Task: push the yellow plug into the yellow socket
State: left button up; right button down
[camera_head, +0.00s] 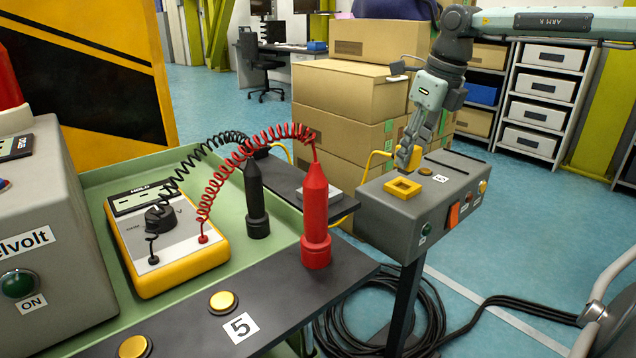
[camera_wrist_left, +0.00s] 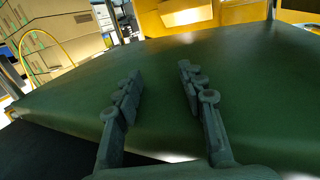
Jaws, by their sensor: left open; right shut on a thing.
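The yellow socket (camera_head: 402,187) is a raised square yellow frame with an opening, on top of a grey control box (camera_head: 385,218) at the right in the head view. My right gripper (camera_head: 404,158) points down just behind and above the socket, shut on the yellow plug. The plug looks apart from the socket. My left gripper (camera_wrist_left: 160,74) is open and empty in the left wrist view, and is outside the head view.
The grey box also carries an orange switch (camera_head: 454,215) and several buttons. Cardboard boxes (camera_head: 345,95) stand behind. Black cables (camera_head: 375,315) lie on the floor.

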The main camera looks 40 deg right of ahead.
aim_at(409, 170)
jog(key=shift+f+b, duration=0.6)
jog(key=shift+f, duration=0.5)
jog(key=shift+f+b, duration=0.65)
jog(key=shift+f, duration=0.3)
dwell(0.8)
jog(key=c, duration=1)
grip_release()
jog(key=shift+c, duration=0.2)
jog(key=v, duration=1.2)
